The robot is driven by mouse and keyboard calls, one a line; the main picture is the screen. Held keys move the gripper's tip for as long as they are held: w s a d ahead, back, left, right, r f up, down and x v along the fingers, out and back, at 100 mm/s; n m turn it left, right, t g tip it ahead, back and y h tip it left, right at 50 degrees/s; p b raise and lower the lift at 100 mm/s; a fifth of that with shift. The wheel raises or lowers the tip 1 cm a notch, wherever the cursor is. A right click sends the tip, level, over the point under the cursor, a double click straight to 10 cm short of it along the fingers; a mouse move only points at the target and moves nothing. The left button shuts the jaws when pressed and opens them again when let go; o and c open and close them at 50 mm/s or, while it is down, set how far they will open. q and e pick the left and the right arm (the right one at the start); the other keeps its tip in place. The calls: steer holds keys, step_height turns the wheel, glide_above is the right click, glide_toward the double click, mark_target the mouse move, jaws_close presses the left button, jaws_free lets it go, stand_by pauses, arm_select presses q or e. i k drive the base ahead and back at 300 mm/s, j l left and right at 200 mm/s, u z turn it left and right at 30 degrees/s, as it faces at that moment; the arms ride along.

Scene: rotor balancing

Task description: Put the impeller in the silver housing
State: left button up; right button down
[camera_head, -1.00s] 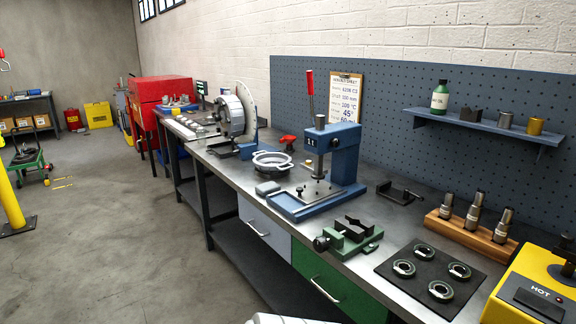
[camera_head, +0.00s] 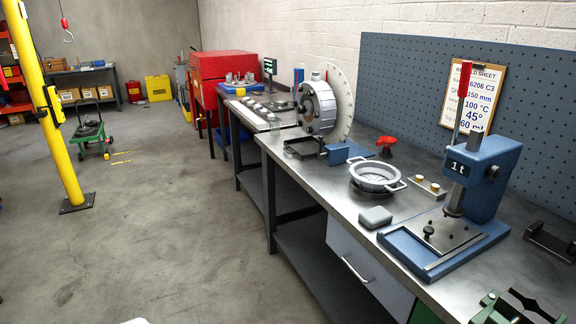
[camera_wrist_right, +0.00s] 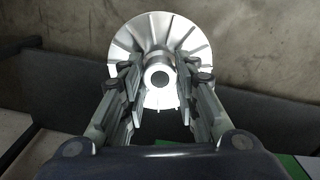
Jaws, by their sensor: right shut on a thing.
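The impeller (camera_wrist_right: 150,30) is a silver disc with radial vanes and a central hub with a dark bore. It shows in the right wrist view, held by its hub between the fingers of my right gripper (camera_wrist_right: 160,82), which is shut on it. In the head view a round, open-topped silver housing (camera_head: 376,178) with side lugs stands on the workbench, left of the blue press. Its inside looks empty as far as I can see. Neither the impeller nor either gripper shows in the head view.
The blue press (camera_head: 465,190) with a red lever stands right of the housing. A small grey block (camera_head: 376,217) lies in front of it. Behind are a red-handled item (camera_head: 387,146) and a round grey machine (camera_head: 318,108) with a white dial.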

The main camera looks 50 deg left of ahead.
mark_target(374, 177)
steer(key=i+j+u, duration=0.1)
steer(key=j, duration=0.3)
steer(key=i+j+u, duration=0.1)
steer(key=j, duration=0.35)
steer(key=i+j+u, duration=0.1)
steer(key=j, duration=0.3)
steer(key=i+j+u, duration=0.1)
steer(key=i+j, duration=0.15)
steer(key=i+j+u, duration=0.1)
steer(key=j, duration=0.4)
steer(key=i+j, duration=0.2)
steer(key=j, duration=0.15)
steer(key=i+j, duration=0.2)
steer(key=j, duration=0.15)
steer(key=i+j, duration=0.2)
steer(key=j, duration=0.15)
